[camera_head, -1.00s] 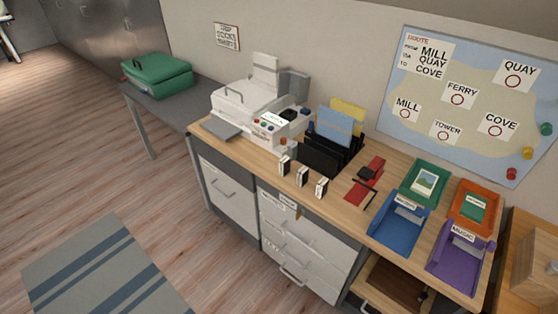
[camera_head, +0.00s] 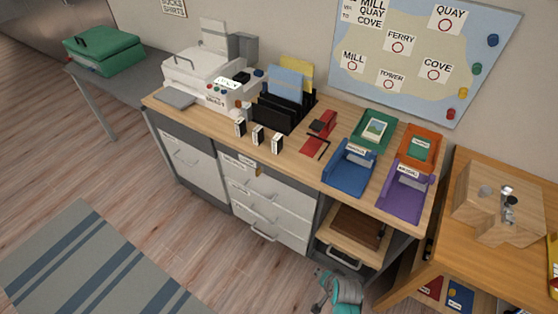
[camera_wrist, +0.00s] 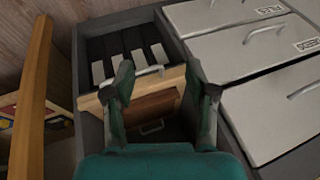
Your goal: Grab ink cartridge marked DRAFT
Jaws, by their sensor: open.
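Three small black-and-white upright blocks, which look like ink cartridges, stand in a row near the desk's front edge in the head view: a left one (camera_head: 240,128), a middle one (camera_head: 257,135) and a right one (camera_head: 277,143). I cannot read any marking, so I cannot tell which is DRAFT. My gripper (camera_head: 338,288) is at the bottom of the head view, low in front of the desk and well away from these blocks. In the wrist view my gripper (camera_wrist: 165,82) is open and empty, its fingers spread before an open wooden drawer (camera_wrist: 150,106).
The wrist view shows several dark, white-ended strips (camera_wrist: 128,55) in a compartment; I cannot tell what they are. A printer (camera_head: 210,78), black file rack (camera_head: 283,107), red stapler-like tool (camera_head: 322,124) and blue tray (camera_head: 349,172) stand on the desk (camera_head: 215,124). A wooden table (camera_head: 470,258) stands right.

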